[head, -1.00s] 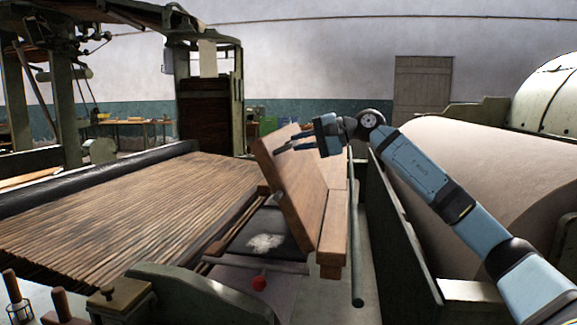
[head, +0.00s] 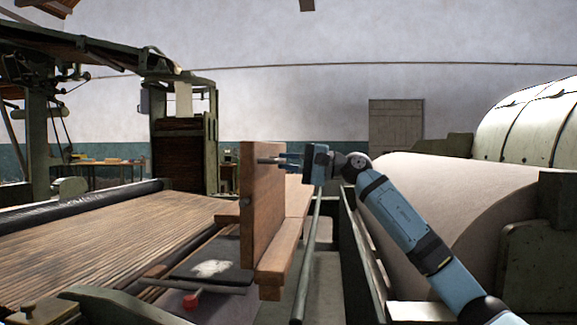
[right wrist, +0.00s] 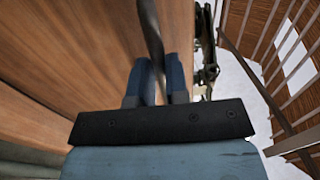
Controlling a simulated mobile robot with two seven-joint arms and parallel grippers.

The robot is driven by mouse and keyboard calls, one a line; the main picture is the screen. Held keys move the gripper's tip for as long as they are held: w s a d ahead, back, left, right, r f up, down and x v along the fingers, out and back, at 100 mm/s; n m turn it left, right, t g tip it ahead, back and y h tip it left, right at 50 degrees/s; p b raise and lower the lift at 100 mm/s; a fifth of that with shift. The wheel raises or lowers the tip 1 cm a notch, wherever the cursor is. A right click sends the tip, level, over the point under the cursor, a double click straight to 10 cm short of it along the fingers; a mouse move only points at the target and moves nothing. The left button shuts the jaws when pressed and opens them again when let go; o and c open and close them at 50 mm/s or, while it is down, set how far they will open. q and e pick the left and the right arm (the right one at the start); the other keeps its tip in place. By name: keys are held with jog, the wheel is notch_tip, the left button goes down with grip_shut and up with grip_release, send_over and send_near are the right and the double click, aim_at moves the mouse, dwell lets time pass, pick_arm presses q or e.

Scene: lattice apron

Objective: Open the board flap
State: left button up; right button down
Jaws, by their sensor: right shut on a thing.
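The board flap (head: 262,205) is a wooden panel in the middle of the head view, standing about upright on its lower edge. My right gripper (head: 284,160) is at its upper part and shut on a thin dark bar, which looks like the flap's handle. In the right wrist view the bar (right wrist: 151,35) runs between my two blue fingers (right wrist: 160,72), beside the flap's wood face (right wrist: 80,50). How the bar joins the flap cannot be told. My left gripper is not in view.
A slatted bed (head: 100,240) fills the left. A pale roller (head: 450,200) stands right, behind my right arm. A green rail (head: 308,255) runs along the flap's right side.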

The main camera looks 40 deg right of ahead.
jog(key=shift+s+d+f, duration=0.1)
jog(key=shift+s+f, duration=0.05)
jog(key=shift+f, duration=0.05)
dwell(0.3)
jog(key=c, duration=1.1)
grip_release()
jog(key=b+v, duration=0.1)
jog(key=v, duration=1.2)
jog(key=shift+s+d+r, duration=0.1)
jog(key=shift+s+d, duration=0.15)
jog(key=shift+d, duration=0.05)
